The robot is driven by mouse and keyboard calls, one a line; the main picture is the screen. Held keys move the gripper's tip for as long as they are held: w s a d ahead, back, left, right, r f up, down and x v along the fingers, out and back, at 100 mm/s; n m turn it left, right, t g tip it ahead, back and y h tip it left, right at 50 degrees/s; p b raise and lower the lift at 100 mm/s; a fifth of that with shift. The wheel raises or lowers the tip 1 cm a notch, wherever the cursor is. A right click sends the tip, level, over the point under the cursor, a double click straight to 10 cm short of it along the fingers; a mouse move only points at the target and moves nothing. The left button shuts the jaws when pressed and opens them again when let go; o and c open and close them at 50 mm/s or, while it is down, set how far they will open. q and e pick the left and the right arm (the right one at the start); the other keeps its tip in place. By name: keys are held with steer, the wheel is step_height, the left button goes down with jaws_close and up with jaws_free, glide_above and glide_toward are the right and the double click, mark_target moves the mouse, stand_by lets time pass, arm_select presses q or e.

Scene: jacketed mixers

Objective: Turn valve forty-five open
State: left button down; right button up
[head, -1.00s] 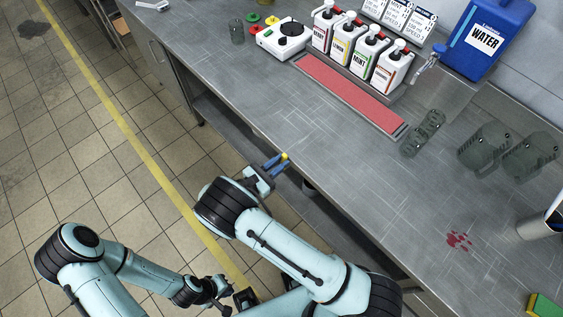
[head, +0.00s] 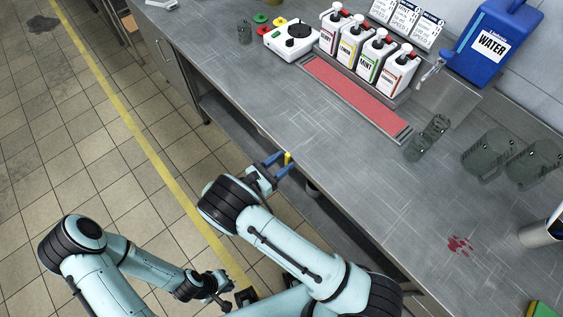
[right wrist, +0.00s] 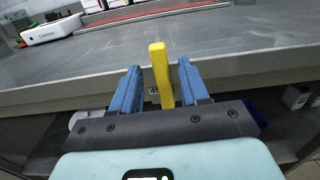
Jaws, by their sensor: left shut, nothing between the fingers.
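The yellow valve handle (head: 288,157) sticks out at the front edge of the steel counter. My right gripper (head: 279,160) is open around the handle. In the right wrist view the fingers (right wrist: 156,88) show a gap on each side of it. The valve body is hidden under the counter edge. My left gripper (head: 224,300) is shut and empty, low over the floor, away from the counter.
The steel counter (head: 330,165) holds a red mat (head: 352,93), pump bottles (head: 361,62), a white stirrer (head: 292,40), a blue water jug (head: 490,42) and glass beakers (head: 487,157). A red stain (head: 460,244) lies at right.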

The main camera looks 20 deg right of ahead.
arm_select(q)
steer(key=shift+s+f+b, duration=0.35)
steer(key=shift+f+b, duration=0.15)
steer(key=shift+f, duration=0.1)
steer(key=shift+s+f+b, duration=0.35)
steer(key=shift+f+b, duration=0.1)
steer(key=shift+f, duration=0.15)
arm_select(e)
steer(key=v, duration=1.3)
steer(key=shift+a, duration=0.2)
steer(key=shift+r, duration=0.1)
